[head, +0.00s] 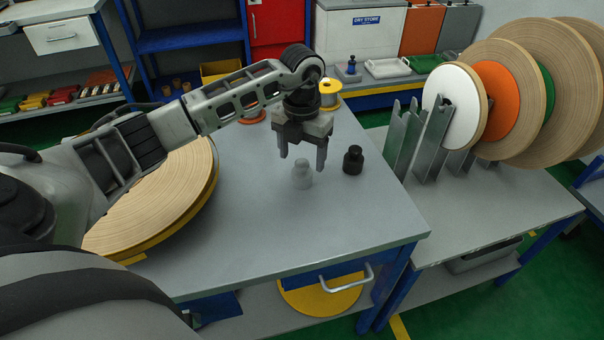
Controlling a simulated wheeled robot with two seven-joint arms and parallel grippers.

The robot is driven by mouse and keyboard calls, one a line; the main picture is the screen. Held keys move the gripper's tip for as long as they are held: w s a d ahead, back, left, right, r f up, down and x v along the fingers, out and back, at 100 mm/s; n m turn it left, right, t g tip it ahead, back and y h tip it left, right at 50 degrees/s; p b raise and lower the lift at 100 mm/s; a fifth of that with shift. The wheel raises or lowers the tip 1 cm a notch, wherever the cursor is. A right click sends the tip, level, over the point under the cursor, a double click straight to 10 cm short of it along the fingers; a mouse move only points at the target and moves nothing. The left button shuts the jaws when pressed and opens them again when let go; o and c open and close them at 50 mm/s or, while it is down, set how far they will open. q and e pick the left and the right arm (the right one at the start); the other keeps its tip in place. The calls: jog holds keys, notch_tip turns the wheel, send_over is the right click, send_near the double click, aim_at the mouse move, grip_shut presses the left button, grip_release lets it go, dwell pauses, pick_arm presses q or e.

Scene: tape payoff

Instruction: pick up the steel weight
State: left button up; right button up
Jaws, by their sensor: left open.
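The steel weight (302,175) is a small pale grey knobbed cylinder standing upright on the grey table (300,232). A dark, near-black weight (353,160) of similar shape stands just to its right. My right gripper is not in view.
A large wooden-faced reel (160,200) lies on the table's left side. Small spools, one yellow-rimmed (328,90), stand at the back. Upright metal brackets (405,140) and several large discs (495,100) stand on the right bench. The table front is clear.

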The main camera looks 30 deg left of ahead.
aim_at(302, 162)
pick_arm(q)
jog(key=f, duration=0.4)
jog(key=shift+s+d+f, duration=0.15)
jog(key=shift+s+f, duration=0.05)
jog(key=shift+f, duration=0.15)
jog(key=c, duration=1.4)
jog(key=shift+w, duration=0.1)
jog(key=shift+c, duration=0.2)
jog(key=shift+r, duration=0.1)
